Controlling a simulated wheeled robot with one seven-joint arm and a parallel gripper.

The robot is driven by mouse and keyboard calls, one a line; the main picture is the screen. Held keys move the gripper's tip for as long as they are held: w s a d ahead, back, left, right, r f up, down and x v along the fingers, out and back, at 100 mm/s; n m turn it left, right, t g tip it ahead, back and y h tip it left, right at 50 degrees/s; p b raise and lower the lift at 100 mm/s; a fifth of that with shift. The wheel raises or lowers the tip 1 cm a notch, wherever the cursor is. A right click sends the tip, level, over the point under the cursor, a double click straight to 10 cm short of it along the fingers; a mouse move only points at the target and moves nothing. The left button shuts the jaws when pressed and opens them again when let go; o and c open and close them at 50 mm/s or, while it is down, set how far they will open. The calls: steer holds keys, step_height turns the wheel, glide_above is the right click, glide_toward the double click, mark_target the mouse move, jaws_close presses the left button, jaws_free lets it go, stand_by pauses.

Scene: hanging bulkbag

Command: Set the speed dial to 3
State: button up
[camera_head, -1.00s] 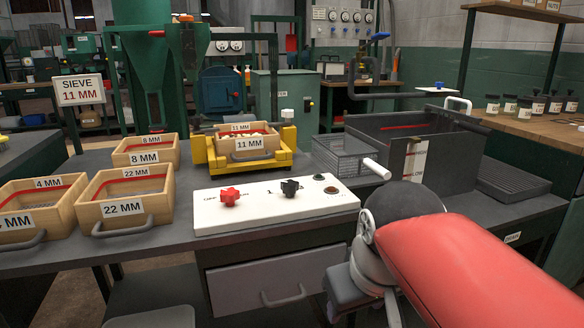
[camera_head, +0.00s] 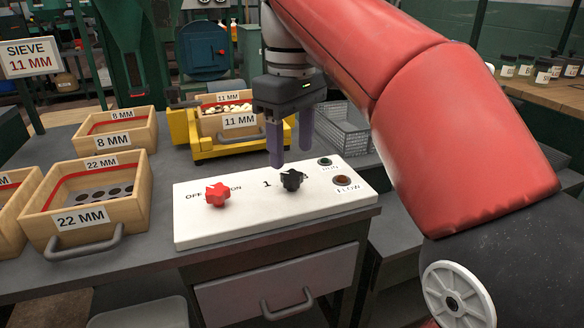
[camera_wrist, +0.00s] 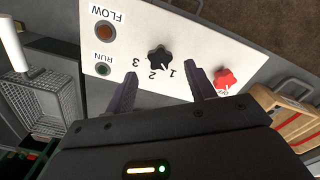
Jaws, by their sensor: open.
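The speed dial is a black star-shaped knob (camera_head: 291,180) on the white control panel (camera_head: 250,212). The digit 1 shows to its left in the head view; the other digits are partly hidden. My gripper (camera_head: 291,157) is open and empty, fingers down, just above and behind the dial. In the wrist view the fingertips (camera_wrist: 162,75) stand apart, with the dial beyond the gap.
A red OFF/ON knob (camera_head: 217,194) sits left of the dial. The RUN light (camera_head: 325,161) and reddish FLOW light (camera_head: 342,180) are at the right. A yellow holder with the 11 MM sieve box (camera_head: 240,121) stands behind. The 22 MM box (camera_head: 97,198) is at the left.

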mark_target(292, 175)
step_height(292, 175, down, 4)
steer(key=shift+f+b, duration=0.2)
steer(key=shift+b, duration=0.3)
steer(key=c, duration=1)
